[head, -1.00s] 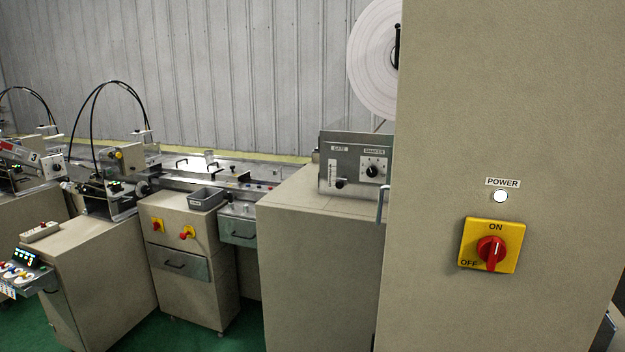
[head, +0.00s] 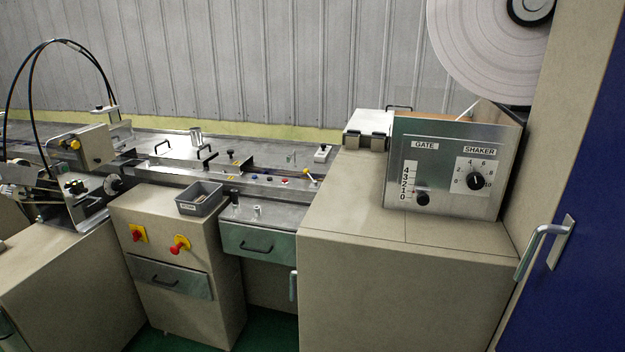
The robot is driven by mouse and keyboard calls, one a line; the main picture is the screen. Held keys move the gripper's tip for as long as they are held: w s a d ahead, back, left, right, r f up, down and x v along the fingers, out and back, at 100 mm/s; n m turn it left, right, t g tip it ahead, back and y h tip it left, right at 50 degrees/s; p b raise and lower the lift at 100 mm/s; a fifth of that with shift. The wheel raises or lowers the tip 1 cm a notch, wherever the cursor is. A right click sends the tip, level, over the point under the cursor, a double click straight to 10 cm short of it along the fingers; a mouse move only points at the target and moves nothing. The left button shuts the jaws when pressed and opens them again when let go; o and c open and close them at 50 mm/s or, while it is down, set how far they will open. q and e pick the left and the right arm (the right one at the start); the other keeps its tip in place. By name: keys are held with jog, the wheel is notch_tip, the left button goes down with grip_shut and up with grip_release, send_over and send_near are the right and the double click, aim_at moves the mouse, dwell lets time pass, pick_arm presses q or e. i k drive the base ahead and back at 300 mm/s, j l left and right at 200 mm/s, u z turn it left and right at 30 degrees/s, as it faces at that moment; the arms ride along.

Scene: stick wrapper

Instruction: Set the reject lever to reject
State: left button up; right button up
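I cannot pick out a lever labelled reject in the head view. A red-handled control on a yellow plate (head: 180,244) is on the front of the beige cabinet (head: 225,262) below the line; its wording is too small to read. A second red and yellow control (head: 137,233) is to its left. A small grey tray (head: 201,200) with a white label stands on top of this cabinet. Neither of my grippers is in view.
A control box (head: 445,165) marked GATE and SHAKER stands on a large beige cabinet (head: 400,285) at the right. A blue door with a metal handle (head: 540,240) is at the far right. A conveyor line (head: 165,145) runs along the back. A little green floor (head: 272,325) shows.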

aim_at(306, 171)
jog(key=i+j+z, duration=0.1)
jog(key=i+j, duration=0.15)
jog(key=i+j+z, duration=0.1)
jog(key=j, duration=0.25)
jog(key=i+j+z, duration=0.15)
jog(key=i+j, duration=0.15)
jog(key=i+j+z, duration=0.1)
jog(key=i+j, duration=0.15)
jog(key=i+j+z, duration=0.1)
jog(key=j, duration=0.4)
jog(key=i+j+z, duration=0.1)
jog(key=i+j, duration=0.15)
jog(key=i+j+z, duration=0.1)
jog(key=j, duration=0.4)
jog(key=i+j+z, duration=0.1)
jog(key=j, duration=0.3)
jog(key=i, duration=0.1)
